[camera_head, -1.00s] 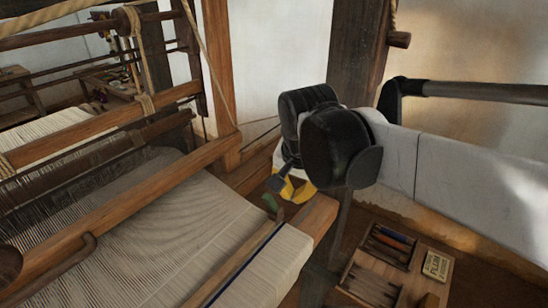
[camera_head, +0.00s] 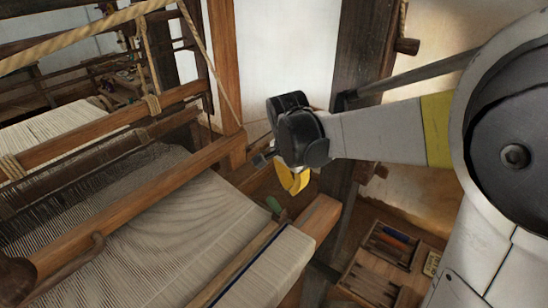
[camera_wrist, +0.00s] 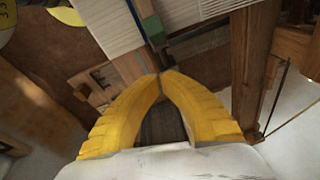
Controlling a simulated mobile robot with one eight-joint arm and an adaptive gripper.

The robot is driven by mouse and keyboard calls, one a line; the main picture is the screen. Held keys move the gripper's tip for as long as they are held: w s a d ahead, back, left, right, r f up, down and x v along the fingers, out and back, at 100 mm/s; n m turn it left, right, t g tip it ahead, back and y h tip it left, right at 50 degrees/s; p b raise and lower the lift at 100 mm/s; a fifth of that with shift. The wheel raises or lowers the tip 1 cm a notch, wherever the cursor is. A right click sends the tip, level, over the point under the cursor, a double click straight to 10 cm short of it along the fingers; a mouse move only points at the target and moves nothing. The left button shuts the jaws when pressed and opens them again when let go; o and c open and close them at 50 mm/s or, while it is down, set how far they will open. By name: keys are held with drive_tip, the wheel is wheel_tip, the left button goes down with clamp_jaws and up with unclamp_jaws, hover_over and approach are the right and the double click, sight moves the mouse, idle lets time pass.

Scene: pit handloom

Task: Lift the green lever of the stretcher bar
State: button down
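The green lever (camera_head: 273,204) stands at the right end of the stretcher bar (camera_head: 240,266), a wooden strip lying across the pale woven cloth (camera_head: 190,220). My gripper (camera_head: 294,191) has yellow fingers and hangs above and right of the lever in the head view. In the wrist view the lever (camera_wrist: 152,29) shows as a green block just beyond my gripper (camera_wrist: 164,73), apart from the fingertips. The curved fingers meet at their tips, with nothing visible between them. The lever's lower part is hard to make out.
A wooden loom beam (camera_head: 318,217) ends beside the lever, below my gripper. A dark post (camera_head: 350,90) rises behind my arm. A wooden box of tools (camera_head: 385,262) stands at lower right. Loom beams and ropes fill the left side.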

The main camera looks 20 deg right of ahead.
sight(275, 207)
drive_tip(key=shift+s+a+f, duration=0.2)
drive_tip(key=shift+a, duration=0.25)
drive_tip(key=shift+s+a+f, duration=0.15)
drive_tip(key=shift+a, duration=0.35)
drive_tip(key=shift+s+a+f, duration=0.2)
drive_tip(key=shift+a, duration=0.25)
drive_tip(key=shift+s+a+t+h, duration=0.25)
drive_tip(key=shift+a+t+h, duration=0.05)
drive_tip(key=shift+a+h, duration=0.15)
drive_tip(key=shift+s+a, duration=0.2)
drive_tip(key=shift+s, duration=0.05)
